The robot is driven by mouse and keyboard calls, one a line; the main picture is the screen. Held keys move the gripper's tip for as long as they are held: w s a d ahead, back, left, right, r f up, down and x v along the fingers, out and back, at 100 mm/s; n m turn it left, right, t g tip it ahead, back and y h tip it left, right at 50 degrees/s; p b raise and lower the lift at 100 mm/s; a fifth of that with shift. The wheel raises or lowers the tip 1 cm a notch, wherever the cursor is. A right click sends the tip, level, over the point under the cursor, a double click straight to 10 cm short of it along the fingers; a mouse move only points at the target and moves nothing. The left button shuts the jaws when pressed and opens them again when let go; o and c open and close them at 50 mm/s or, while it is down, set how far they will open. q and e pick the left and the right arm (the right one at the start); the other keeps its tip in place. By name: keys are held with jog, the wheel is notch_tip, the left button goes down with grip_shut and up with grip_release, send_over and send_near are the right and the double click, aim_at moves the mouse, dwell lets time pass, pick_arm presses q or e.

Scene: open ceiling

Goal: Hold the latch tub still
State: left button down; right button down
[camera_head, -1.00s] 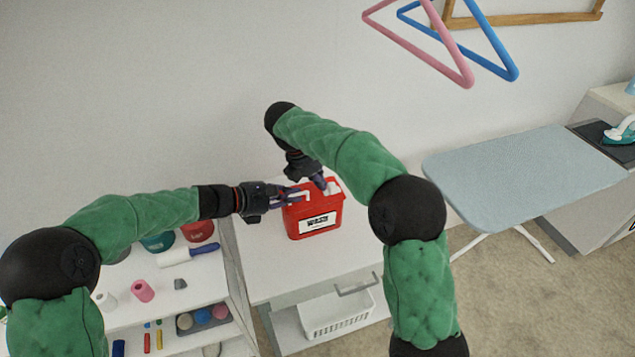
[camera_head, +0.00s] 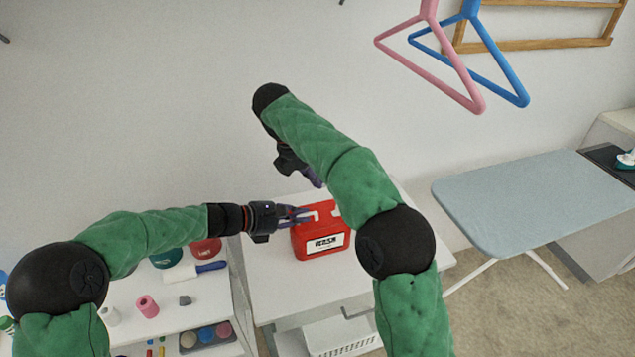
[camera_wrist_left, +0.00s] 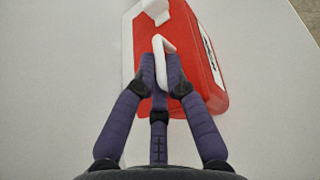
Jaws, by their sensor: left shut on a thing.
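The red latch tub (camera_head: 301,242), with a white printed label, stands upright on a white tabletop; it also shows in the left wrist view (camera_wrist_left: 208,92). My left gripper (camera_head: 304,217) reaches in from the left and is shut on a white latch piece of the tub, seen between its purple fingers (camera_wrist_left: 163,65) in the left wrist view. A second white piece (camera_wrist_left: 155,10) shows farther along the tub. My right gripper (camera_head: 312,178) is above and behind the tub, apart from it. My right arm covers the tub's right edge, and the finger gap is not clear.
Left of the white table (camera_head: 270,280) is a shelf with a pink roll (camera_head: 147,306) and colored balls (camera_head: 206,334). A white basket (camera_head: 345,338) sits below. An ironing board (camera_head: 535,200) stands right. Pink (camera_head: 455,75) and blue (camera_head: 497,70) hangers hang above.

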pick_arm(q)
jog(key=shift+f, duration=0.1)
jog(key=c, duration=1.2)
grip_release()
